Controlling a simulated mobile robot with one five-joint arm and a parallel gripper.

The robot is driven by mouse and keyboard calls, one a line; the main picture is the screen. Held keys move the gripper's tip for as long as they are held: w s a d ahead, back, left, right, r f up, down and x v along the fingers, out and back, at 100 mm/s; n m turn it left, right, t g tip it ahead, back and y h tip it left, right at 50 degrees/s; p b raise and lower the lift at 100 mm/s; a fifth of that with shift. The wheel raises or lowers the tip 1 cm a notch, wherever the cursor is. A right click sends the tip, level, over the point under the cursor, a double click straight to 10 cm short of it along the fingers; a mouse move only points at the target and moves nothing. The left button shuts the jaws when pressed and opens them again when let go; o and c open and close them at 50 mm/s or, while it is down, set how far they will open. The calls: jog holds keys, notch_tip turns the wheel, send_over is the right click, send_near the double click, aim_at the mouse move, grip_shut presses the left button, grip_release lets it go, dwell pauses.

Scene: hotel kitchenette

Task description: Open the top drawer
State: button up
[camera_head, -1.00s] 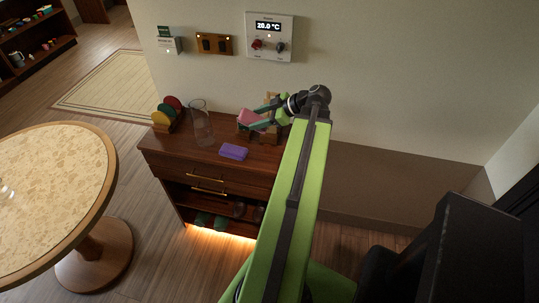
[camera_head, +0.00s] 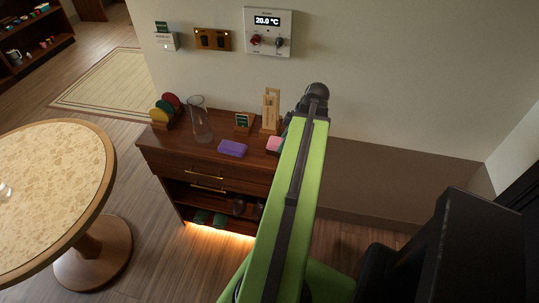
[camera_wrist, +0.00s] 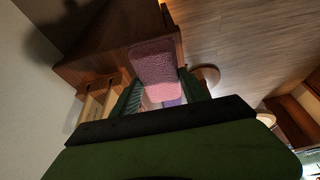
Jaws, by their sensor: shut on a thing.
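The top drawer (camera_head: 185,167) is in the brown cabinet against the wall in the head view, and it looks closed. Its brass handle (camera_head: 204,173) runs along its front. My gripper (camera_wrist: 160,78) is shut on a pink block (camera_wrist: 155,62), with a green finger on either side in the wrist view. In the head view the pink block (camera_head: 274,144) shows near the cabinet top's right end. My arm hides most of the gripper and the cabinet's right part there.
On the cabinet top (camera_head: 173,147) stand a glass vase (camera_head: 200,122), coloured discs in a rack (camera_head: 165,110), a purple block (camera_head: 232,148), a small green-faced stand (camera_head: 243,122) and a wooden holder (camera_head: 270,108). A second brass handle (camera_head: 208,188) is lower down. A round table (camera_head: 60,190) stands left.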

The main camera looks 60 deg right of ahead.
aim_at(272, 139)
jog(key=w+f, duration=0.1)
jog(key=w+f+b, duration=0.1)
jog(key=w, duration=0.1)
jog(key=w+f+b, duration=0.1)
jog(key=w, duration=0.1)
jog(key=shift+w+a+f, duration=0.2)
jog(key=shift+a+f, duration=0.15)
jog(key=shift+a, duration=0.05)
jog(key=shift+w, duration=0.3)
notch_tip(272, 139, down, 4)
jog(key=b, duration=0.4)
jog(key=shift+a+r, duration=0.1)
jog(key=shift+r, duration=0.15)
jog(key=shift+c, duration=0.7)
jog(key=o, duration=1.3)
jog(key=shift+f, duration=0.1)
jog(key=p+v, duration=1.5)
jog(key=v, duration=0.1)
jog(key=shift+s+r, duration=0.15)
jog(key=shift+r, duration=0.25)
jog(key=shift+s+d+r+p, duration=0.2)
jog(key=shift+d+p, duration=0.05)
jog(key=shift+p, duration=0.1)
